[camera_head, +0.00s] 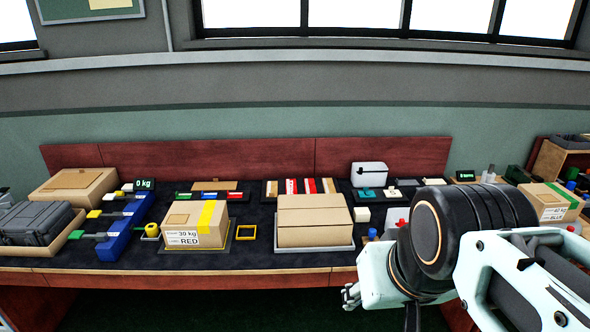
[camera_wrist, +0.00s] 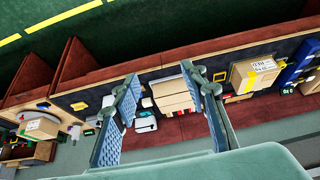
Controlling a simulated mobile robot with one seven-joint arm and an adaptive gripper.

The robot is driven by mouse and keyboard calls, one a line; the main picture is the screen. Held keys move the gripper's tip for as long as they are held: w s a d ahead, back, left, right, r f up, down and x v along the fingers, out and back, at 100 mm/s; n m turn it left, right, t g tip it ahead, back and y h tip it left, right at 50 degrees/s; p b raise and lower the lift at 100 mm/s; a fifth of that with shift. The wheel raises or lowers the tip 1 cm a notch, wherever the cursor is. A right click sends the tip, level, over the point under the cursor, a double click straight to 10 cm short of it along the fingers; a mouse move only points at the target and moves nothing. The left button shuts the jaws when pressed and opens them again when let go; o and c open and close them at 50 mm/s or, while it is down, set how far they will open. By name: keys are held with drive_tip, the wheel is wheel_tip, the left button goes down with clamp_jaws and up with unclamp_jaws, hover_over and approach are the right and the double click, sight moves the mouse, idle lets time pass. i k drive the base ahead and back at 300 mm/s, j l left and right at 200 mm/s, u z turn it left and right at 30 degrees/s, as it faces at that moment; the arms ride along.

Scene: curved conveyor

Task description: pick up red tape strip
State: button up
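Several narrow strips lie side by side on a dark board behind the tan box in the head view. One is a plain red strip (camera_head: 310,186); those beside it show red, white and tan. They are too small to tell apart clearly in the wrist view. My gripper (camera_head: 350,296) is low at the table's front edge in the head view, to the right of and well in front of the strips. In the wrist view my gripper (camera_wrist: 160,76) has its two blue padded fingers wide apart, with nothing held between them.
A tan box (camera_head: 315,236) on a tray stands between the table's front edge and the strips. A box labelled RED (camera_head: 195,224) stands left of it. A white container (camera_head: 369,175) is right of the strips. A low red back panel (camera_head: 250,157) rises behind them.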

sight(310, 187)
drive_tip(key=i, duration=1.25)
